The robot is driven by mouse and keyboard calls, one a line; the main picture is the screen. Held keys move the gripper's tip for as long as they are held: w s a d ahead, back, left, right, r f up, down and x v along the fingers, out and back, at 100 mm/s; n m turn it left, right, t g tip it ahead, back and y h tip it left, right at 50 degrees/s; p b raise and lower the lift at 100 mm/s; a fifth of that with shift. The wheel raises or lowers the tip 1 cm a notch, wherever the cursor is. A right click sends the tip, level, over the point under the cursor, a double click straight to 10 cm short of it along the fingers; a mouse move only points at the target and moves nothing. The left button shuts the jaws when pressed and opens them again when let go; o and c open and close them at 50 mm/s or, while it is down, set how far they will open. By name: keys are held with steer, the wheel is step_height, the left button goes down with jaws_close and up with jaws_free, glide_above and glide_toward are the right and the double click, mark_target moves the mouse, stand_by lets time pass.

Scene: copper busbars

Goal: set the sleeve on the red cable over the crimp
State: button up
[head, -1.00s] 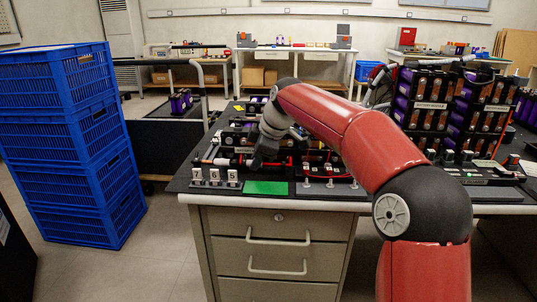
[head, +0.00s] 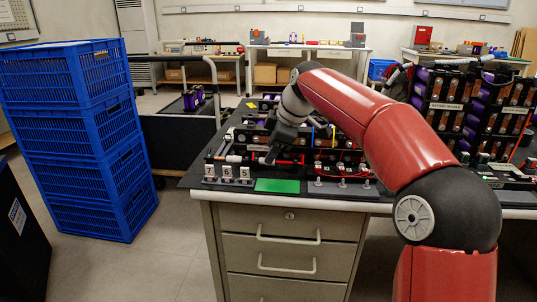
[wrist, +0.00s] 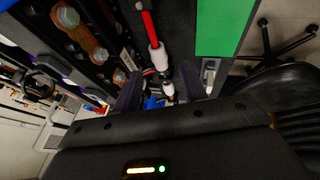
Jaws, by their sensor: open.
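The red cable (head: 288,161) lies along the front of the black workbench, behind the green mat. In the wrist view the red cable (wrist: 148,25) runs down into a white sleeve-like collar (wrist: 158,57). Below the collar is another pale piece (wrist: 168,89), with a narrow joint between them. I cannot clearly tell the crimp there. My gripper (head: 271,158) points down over the cable line. In the wrist view its open fingers (wrist: 158,91) stand on either side of the pale piece, with a gap between them. Contact cannot be made out.
The green mat (head: 278,186) lies at the front edge, beside several white numbered blocks (head: 227,173). Busbars and battery modules (head: 440,105) crowd the bench behind and right. Stacked blue crates (head: 82,145) stand on the floor at left, with open floor before the bench.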

steer(key=shift+v, duration=2.15)
steer(key=s+d+f+m+h, duration=0.1)
steer(key=s+d+f+m, duration=0.4)
steer(key=s, duration=0.6)
steer(key=s+d+f+m+t+h, duration=0.1)
steer(key=s+d+f+m+h, duration=0.1)
steer(key=s+d+f+m, duration=0.2)
steer(key=s+d+f+m+t+h, duration=0.1)
steer(key=s+d+f+m, duration=0.4)
steer(key=s, duration=1.3)
steer(key=d+m, duration=0.4)
steer(key=shift+s+d+f+h, duration=0.15)
steer(key=shift+d+f+h, duration=0.15)
steer(key=shift+f, duration=0.1)
